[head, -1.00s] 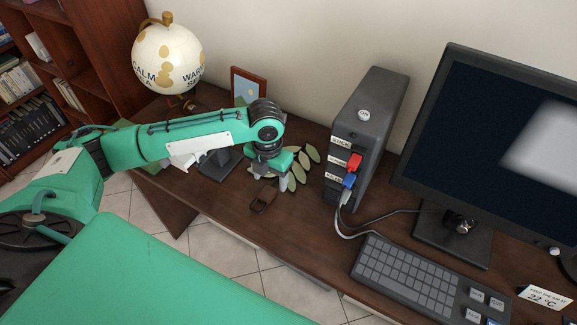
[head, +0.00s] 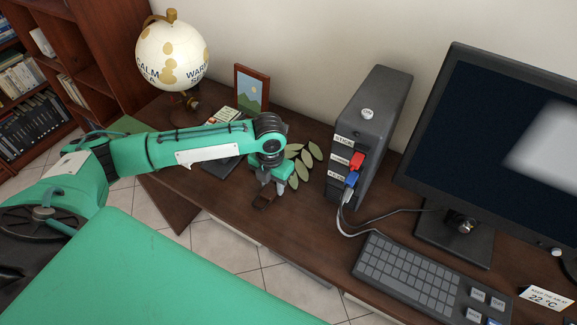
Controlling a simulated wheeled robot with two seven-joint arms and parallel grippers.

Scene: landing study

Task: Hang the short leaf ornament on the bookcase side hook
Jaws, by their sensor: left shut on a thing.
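The leaf ornament (head: 304,160), with several flat green leaves, is on the desk between the picture frame and the computer tower. My left gripper (head: 271,189) is at its lower left end, fingers pointing down, shut on it. A brown looped piece (head: 264,201) shows at the fingertips; whether it is joined to the leaves is hidden by the gripper. The bookcase (head: 98,55) stands at the far left; I cannot make out a hook on its side. My right gripper is not in view.
A globe (head: 171,57) and a picture frame (head: 252,88) stand at the back of the desk (head: 225,205). The computer tower (head: 372,125) is close to the right of the leaves. A monitor (head: 490,140) and keyboard (head: 415,275) fill the right side.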

